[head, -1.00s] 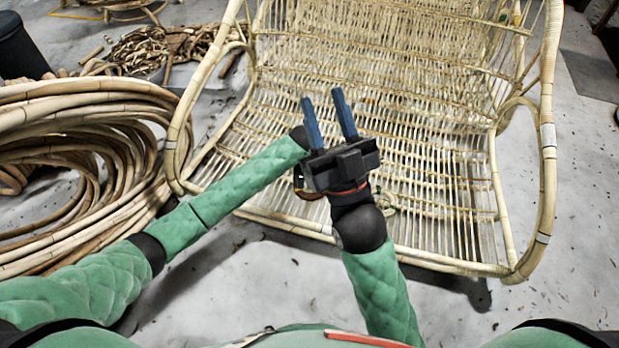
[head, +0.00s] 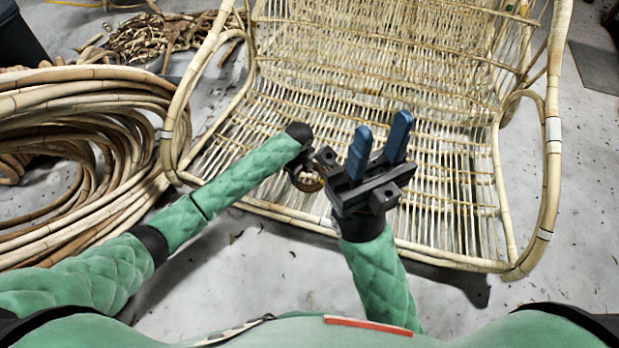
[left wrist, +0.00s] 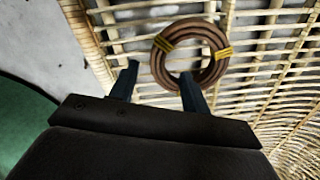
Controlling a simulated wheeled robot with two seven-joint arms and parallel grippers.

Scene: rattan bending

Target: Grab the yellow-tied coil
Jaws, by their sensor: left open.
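The coil (left wrist: 188,28) is a brown ring with yellow ties on its left and right sides, seen in the left wrist view over the chair's slats. Part of a brown ring (head: 311,187) shows in the head view, beside my right gripper. My left gripper (left wrist: 158,72) is open; one finger is left of the coil and the other overlaps its lower edge in the picture. I cannot tell whether it touches. In the head view its fingers are mostly hidden. My right gripper (head: 382,128) has blue fingers spread apart, is empty and is close beside the left one.
A large rattan chair (head: 548,130) with a woven seat fills the middle. A big pile of rattan hoops (head: 60,100) lies at the left. Scraps (head: 165,38) lie at the back, near a dark bin (head: 18,38).

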